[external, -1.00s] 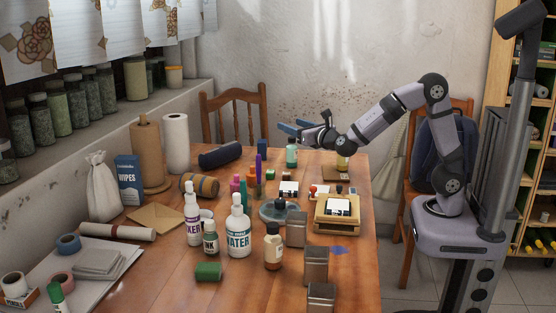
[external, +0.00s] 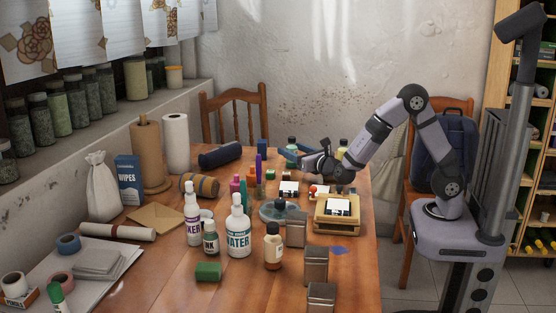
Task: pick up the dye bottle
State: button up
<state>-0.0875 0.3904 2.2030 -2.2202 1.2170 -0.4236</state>
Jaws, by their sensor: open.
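My gripper (external: 298,153) is open and empty, low over the far end of the table, its blue fingers pointing left. A small teal bottle with a dark cap (external: 291,143) stands at the fingers; I cannot tell whether it is between them or behind them. A yellowish bottle with a dark cap (external: 342,149) stands behind my wrist, partly hidden by it. A brown bottle with a black cap (external: 273,247) stands nearer the front. No label reading "dye" is legible, so I cannot tell which is the dye bottle.
White bottles (external: 238,232), a small ink bottle (external: 210,238), a round teal dish (external: 272,212), a wooden stamp box (external: 337,221) and metal tins (external: 316,266) crowd the middle. A dark roll (external: 220,155) lies at the far left.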

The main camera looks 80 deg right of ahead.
jog(key=shift+f, duration=0.2)
jog(key=shift+f+x, duration=0.2)
jog(key=shift+x, duration=1.05)
jog(key=shift+f+x, duration=0.2)
jog(key=shift+x, duration=1.05)
jog(key=c, duration=1.2)
